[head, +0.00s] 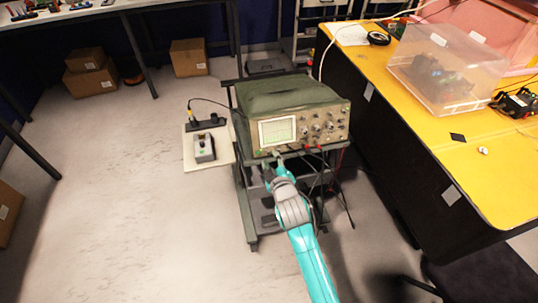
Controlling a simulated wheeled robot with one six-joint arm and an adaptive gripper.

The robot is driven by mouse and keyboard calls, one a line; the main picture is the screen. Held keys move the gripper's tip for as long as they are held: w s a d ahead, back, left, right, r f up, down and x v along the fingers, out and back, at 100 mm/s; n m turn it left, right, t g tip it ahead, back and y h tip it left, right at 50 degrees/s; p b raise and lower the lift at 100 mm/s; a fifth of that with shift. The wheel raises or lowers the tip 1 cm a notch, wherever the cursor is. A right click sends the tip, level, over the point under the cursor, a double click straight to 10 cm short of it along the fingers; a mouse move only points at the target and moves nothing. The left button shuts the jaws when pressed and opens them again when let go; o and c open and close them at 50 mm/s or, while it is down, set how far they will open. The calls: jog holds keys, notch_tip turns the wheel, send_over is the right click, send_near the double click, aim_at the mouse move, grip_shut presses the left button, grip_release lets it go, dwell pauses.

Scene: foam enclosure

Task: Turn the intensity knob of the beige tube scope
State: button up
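The tube scope (292,112) sits on a dark wheeled cart (246,205), with an olive-green housing and a beige front panel facing the lower right. Its lit screen (278,131) is on the left of the panel, and several knobs (317,127) are on the right. Which one is the intensity knob is too small to tell. My gripper (276,155) is at the panel's lower edge, just below the screen. I cannot tell whether it touches a knob. Its fingers are too small to show as open or shut, and they hide part of the lower panel.
A small side shelf (190,155) on the left holds a grey box (204,148) and a power strip (206,124). Cables hang below the scope's right side. A yellow-topped bench (440,130) with a clear bin (440,65) stands at right.

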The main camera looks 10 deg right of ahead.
aim_at(268, 153)
jog(key=shift+x, duration=2.1)
grip_shut()
